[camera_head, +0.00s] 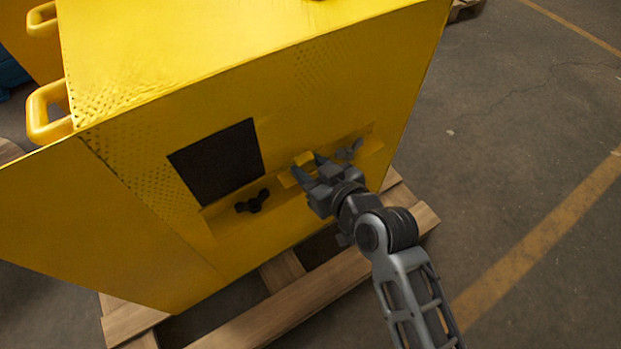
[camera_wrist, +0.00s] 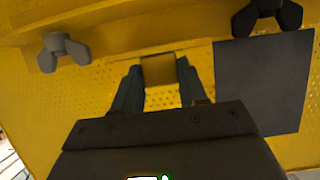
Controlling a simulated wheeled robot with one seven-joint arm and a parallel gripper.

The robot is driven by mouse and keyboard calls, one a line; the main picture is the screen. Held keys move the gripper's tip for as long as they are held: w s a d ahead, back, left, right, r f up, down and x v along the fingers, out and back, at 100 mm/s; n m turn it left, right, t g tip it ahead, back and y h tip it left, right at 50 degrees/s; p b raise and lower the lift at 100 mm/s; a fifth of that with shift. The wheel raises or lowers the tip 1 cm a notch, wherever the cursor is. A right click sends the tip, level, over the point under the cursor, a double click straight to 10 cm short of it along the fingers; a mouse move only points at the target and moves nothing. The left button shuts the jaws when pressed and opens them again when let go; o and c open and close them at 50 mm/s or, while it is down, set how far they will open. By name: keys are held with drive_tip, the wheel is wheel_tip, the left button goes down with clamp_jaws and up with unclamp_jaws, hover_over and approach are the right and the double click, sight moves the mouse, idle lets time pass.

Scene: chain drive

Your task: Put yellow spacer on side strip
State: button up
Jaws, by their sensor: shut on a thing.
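The yellow spacer (camera_head: 303,159) is a small block between the fingertips of my gripper (camera_head: 308,166). In the wrist view the spacer (camera_wrist: 158,70) sits between the two dark fingers of my gripper (camera_wrist: 159,80), which are shut on it. The side strip (camera_head: 222,219) is a yellow ledge along the machine's yellow face and also shows in the wrist view (camera_wrist: 110,38). My gripper hides part of the strip in the head view.
A dark square panel (camera_head: 217,162) lies above the strip. The machine stands on a wooden pallet (camera_head: 300,302). The floor (camera_head: 520,130) at right is clear.

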drive_tip(key=shift+a+f+b, duration=0.1)
drive_tip(key=shift+f+b, duration=0.4)
drive_tip(key=shift+f, duration=1.55)
drive_tip(key=shift+f, duration=0.2)
drive_tip(key=o, duration=1.1)
drive_tip(key=shift+r, duration=0.15)
drive_tip(key=p+v, duration=0.1)
drive_tip(key=v, duration=1.1)
drive_tip(key=shift+r, duration=0.15)
